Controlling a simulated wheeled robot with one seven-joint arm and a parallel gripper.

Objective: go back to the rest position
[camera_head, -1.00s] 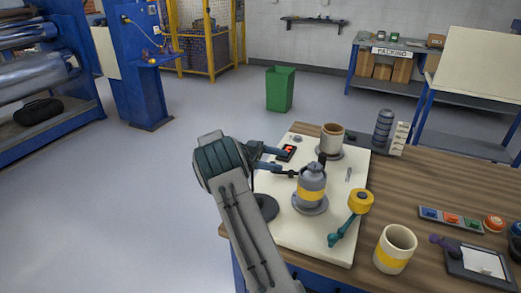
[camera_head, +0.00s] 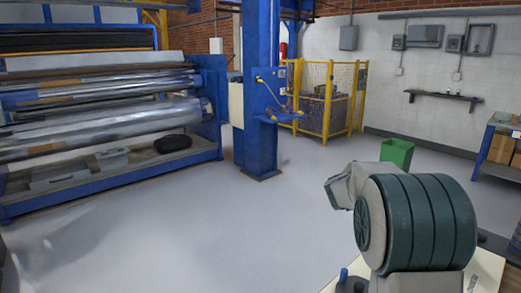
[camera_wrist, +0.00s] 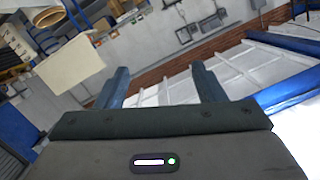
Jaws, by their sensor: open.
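My gripper (camera_wrist: 160,82) shows in the wrist view with its two dark fingers spread apart and nothing between them. Beyond the fingers are the wall and a white-panelled surface, tilted in the picture. In the head view my arm is raised at the lower right, with its large ribbed dark joint close to the camera. I cannot make out the gripper there. The arm hides most of the workbench, and only part of its cream board (camera_head: 487,272) shows at the bottom right.
The roller machine (camera_head: 110,110) stands at the left and a blue column (camera_head: 260,100) at the centre. A yellow cage (camera_head: 325,100) and a green bin (camera_head: 397,152) are farther back. The grey floor between is clear.

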